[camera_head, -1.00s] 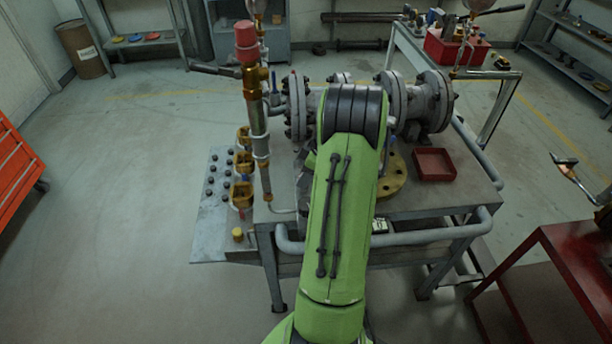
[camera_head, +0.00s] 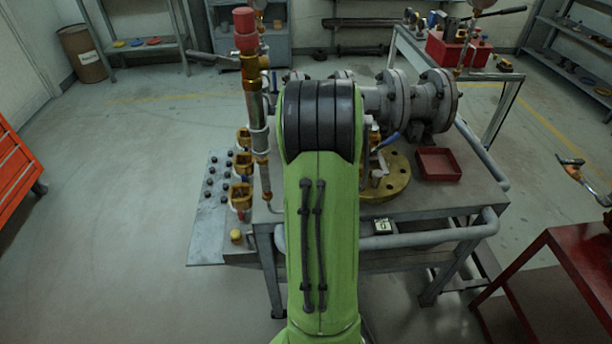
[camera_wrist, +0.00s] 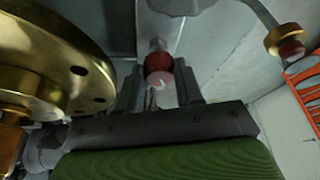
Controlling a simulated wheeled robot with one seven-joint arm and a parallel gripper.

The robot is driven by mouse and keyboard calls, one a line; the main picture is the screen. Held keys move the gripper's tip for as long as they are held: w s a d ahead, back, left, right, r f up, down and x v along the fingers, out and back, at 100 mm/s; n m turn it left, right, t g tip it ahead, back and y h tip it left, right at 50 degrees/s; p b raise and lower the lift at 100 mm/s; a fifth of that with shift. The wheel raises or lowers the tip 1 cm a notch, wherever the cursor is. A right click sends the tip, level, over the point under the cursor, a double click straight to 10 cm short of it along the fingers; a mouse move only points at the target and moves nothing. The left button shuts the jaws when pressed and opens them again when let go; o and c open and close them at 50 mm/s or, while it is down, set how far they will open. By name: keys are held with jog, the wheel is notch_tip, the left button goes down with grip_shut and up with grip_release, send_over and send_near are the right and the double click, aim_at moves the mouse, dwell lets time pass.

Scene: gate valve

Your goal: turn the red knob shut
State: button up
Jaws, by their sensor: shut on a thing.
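The red knob (camera_wrist: 158,63) shows in the wrist view, on the end of a grey metal stem, with a pale pink front face turned toward the camera. My gripper (camera_wrist: 160,88) has a dark finger on each side of it and is shut on it. The lower part of the grip is partly hidden by the gripper body. In the head view my green arm hides the gripper and this knob.
A brass flange (camera_wrist: 60,60) is close at left in the wrist view. A red-tipped brass fitting (camera_wrist: 287,45) is at upper right. In the head view a red-capped pipe (camera_head: 246,30) stands left of my arm; a red tray (camera_head: 438,164) lies right.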

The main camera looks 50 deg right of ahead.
jog(key=m+g+h, duration=0.1)
jog(key=m, duration=0.3)
jog(key=shift+w+a+m, duration=0.1)
jog(key=shift+w+m, duration=0.05)
jog(key=shift+m, duration=0.25)
jog(key=shift+m+h, duration=0.3)
jog(key=o, duration=1)
jog(key=shift+o, duration=0.2)
jog(key=p+v, duration=0.4)
jog(key=v, duration=1.1)
jog(key=shift+w+r, duration=0.2)
jog(key=shift+r, duration=0.25)
